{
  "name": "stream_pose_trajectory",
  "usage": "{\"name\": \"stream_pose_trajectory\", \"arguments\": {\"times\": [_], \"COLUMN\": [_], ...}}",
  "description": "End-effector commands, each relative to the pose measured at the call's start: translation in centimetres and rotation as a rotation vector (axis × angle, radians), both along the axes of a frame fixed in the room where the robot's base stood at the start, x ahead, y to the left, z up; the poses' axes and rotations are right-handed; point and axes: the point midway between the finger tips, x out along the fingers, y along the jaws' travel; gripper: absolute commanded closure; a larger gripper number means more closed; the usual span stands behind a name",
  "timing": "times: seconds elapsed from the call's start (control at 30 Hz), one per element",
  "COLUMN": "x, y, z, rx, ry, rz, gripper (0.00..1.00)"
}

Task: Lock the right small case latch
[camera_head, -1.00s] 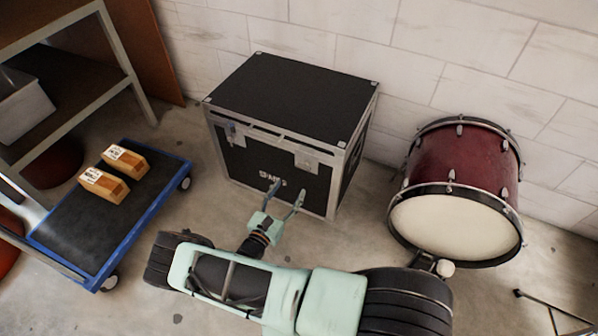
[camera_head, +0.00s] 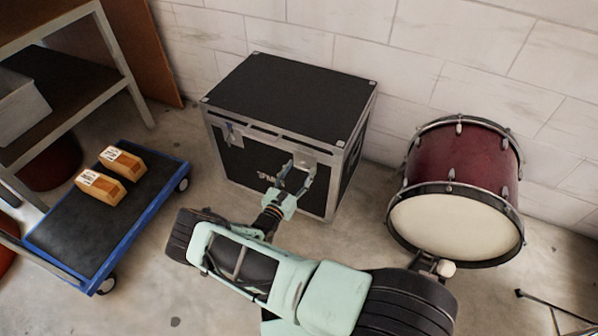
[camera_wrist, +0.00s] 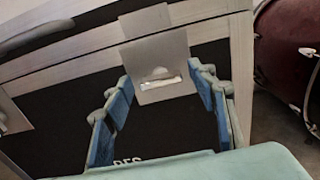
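The small case (camera_head: 288,97) is a black box with silver edges against the wall, its lid down. Its right latch (camera_wrist: 157,62) is a grey metal plate on the front, with a small light tab hanging on its lower part. My gripper (camera_wrist: 165,82) is open, with one blue-padded finger on each side of the latch's lower plate and nothing held. In the head view my gripper (camera_head: 298,166) is in front of the latch and partly covers it. Whether a finger touches the plate I cannot tell. The left latch (camera_head: 232,134) is on the front at left.
A red bass drum (camera_head: 462,180) stands on the floor right of the case. Bare floor lies between cart and case.

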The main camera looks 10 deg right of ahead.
Motion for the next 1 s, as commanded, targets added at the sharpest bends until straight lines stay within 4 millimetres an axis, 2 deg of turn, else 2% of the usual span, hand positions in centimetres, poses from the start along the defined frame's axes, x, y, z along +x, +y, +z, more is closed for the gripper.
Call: {"name": "stream_pose_trajectory", "arguments": {"times": [0.07, 0.3, 0.67, 1.0], "x": [0.0, -0.03, -0.01, 0.07], "y": [0.01, 0.01, 0.05, 0.17], "z": [0.0, 0.0, -0.15, -0.29], "rx": [0.0, 0.0, -0.047, -0.25], "ry": [0.0, 0.0, 0.034, 0.18], "rz": [0.0, 0.0, 0.0, 0.001], "gripper": [0.59, 0.85, 0.85, 0.85]}}
